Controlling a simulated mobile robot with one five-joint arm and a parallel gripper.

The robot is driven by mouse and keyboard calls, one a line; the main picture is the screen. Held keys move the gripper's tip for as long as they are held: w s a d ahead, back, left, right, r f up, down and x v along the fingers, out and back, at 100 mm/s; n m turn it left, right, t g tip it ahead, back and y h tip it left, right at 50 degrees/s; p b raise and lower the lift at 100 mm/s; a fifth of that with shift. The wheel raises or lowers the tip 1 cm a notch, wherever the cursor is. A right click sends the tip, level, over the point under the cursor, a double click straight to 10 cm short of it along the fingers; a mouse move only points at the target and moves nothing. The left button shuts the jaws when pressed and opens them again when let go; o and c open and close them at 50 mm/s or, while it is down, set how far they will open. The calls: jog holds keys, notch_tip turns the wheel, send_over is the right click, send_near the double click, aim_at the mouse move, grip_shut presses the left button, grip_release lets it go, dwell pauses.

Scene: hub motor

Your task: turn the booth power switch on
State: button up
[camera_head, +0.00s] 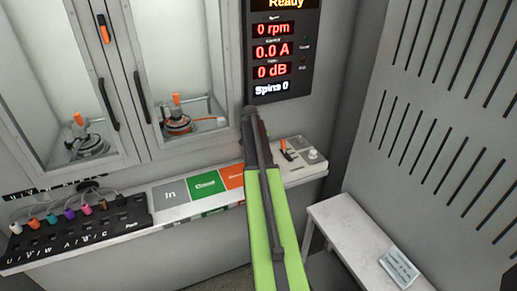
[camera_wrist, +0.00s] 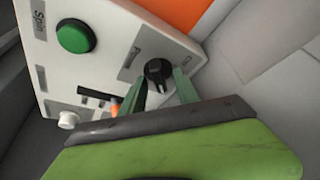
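The white control panel (camera_head: 300,172) is on the ledge at the right in the head view. It carries a lever with an orange tip (camera_head: 284,145) and a white knob (camera_head: 312,154). In the wrist view a black rotary knob (camera_wrist: 158,71), a green button (camera_wrist: 75,36) and the orange-tipped lever (camera_wrist: 115,108) show on it. My arm hides this spot in the head view.
A display (camera_head: 282,50) reads Ready, 0 rpm, 0.0 A, 0 dB, Spins 0. Glass-doored cabinets holding motors (camera_head: 177,122) stand left. A black connector board (camera_head: 75,232) and coloured In and Good pads (camera_head: 206,185) lie along the ledge. A white bench (camera_head: 350,235) stands right.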

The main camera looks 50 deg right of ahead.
jog(key=p+v, duration=1.6)
jog(key=v, duration=0.1)
jog(key=shift+a, duration=0.2)
jog(key=shift+s+r, duration=0.1)
